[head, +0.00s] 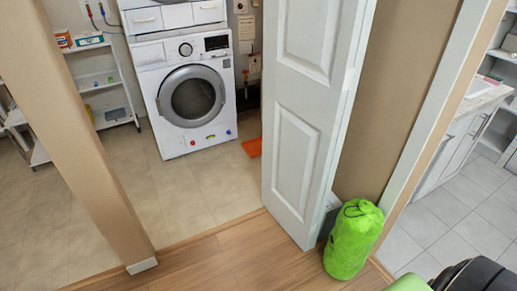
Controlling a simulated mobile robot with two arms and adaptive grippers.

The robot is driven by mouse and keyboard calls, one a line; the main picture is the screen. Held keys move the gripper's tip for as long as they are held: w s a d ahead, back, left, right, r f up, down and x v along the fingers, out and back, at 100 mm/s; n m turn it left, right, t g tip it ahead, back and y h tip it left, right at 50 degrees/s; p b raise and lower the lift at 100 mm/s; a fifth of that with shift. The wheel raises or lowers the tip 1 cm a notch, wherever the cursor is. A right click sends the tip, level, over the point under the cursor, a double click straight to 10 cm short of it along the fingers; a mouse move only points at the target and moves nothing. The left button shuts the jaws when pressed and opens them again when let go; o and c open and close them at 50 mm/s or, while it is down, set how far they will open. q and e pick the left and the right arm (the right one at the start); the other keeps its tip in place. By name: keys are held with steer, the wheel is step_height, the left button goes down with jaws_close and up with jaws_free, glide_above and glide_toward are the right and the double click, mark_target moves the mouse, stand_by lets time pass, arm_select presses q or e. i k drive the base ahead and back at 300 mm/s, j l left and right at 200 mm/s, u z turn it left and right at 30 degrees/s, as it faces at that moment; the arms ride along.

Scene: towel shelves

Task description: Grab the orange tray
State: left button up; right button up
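An orange object (252,147) lies on the tiled floor in the head view, to the right of the washing machine's base. It may be the orange tray. Only its left part shows, since the white door hides the rest, so I cannot tell its full shape. Neither of my grippers can be made out in the head view.
A white panelled door (300,130) stands open beside the doorway. A bright green bag (353,240) stands on the wood floor at its foot. A washing machine (190,95) and white shelves (105,82) are in the tiled room. The doorway floor (185,200) is clear.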

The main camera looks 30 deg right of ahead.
mark_target(253, 147)
steer(key=i+l+z, duration=0.2)
steer(key=i, duration=0.7)
steer(key=i+j+z, duration=0.2)
steer(key=i, duration=0.75)
steer(key=i+z, duration=0.2)
steer(key=i, duration=0.7)
steer(key=j, duration=0.05)
